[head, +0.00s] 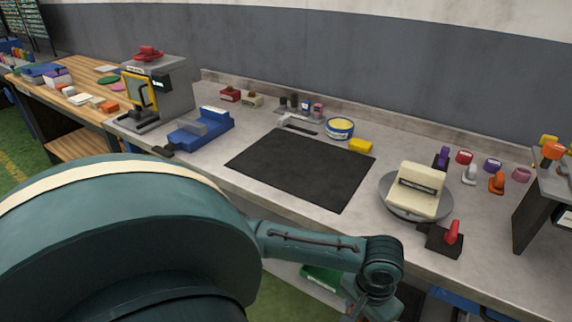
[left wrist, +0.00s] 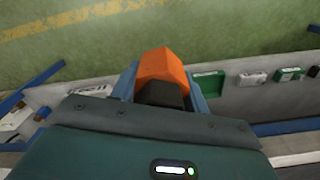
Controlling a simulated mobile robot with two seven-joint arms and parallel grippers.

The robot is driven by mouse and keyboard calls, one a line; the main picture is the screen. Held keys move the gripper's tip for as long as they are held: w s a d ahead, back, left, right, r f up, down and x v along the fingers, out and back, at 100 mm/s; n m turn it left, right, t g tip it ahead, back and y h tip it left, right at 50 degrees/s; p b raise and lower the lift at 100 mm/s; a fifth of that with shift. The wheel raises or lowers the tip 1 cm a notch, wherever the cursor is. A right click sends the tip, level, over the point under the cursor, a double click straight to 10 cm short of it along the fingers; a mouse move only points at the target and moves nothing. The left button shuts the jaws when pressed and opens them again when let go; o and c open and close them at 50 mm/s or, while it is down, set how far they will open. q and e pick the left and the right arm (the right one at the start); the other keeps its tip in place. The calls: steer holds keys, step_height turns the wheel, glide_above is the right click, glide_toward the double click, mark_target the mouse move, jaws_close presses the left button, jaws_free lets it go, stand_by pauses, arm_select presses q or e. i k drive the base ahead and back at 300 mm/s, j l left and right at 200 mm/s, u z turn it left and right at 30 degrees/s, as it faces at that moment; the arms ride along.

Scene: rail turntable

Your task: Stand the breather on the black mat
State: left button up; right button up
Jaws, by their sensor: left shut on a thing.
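My left gripper (left wrist: 163,82) is shut on an orange block-shaped thing (left wrist: 162,66) with a dark lower part. It is held over the gap beside the bench, with green floor beyond. I cannot tell for sure whether this is the breather. In the head view my left arm reaches in front of the bench; its fingers and the held thing are not clear there. The black mat (head: 300,170) lies flat and bare on the grey bench. My right gripper is not in view.
A cream block sits on a round turntable (head: 388,207) right of the mat. A red-handled lever (head: 451,234) stands in front. Small coloured pieces (head: 497,182) stand behind right. A blue vise (head: 200,128), a yellow-blue tin (head: 340,128) and a yellow block (head: 360,146) border the mat.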

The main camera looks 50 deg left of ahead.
mark_target(327, 187)
steer(key=j+u, duration=0.2)
steer(key=j, duration=1.4)
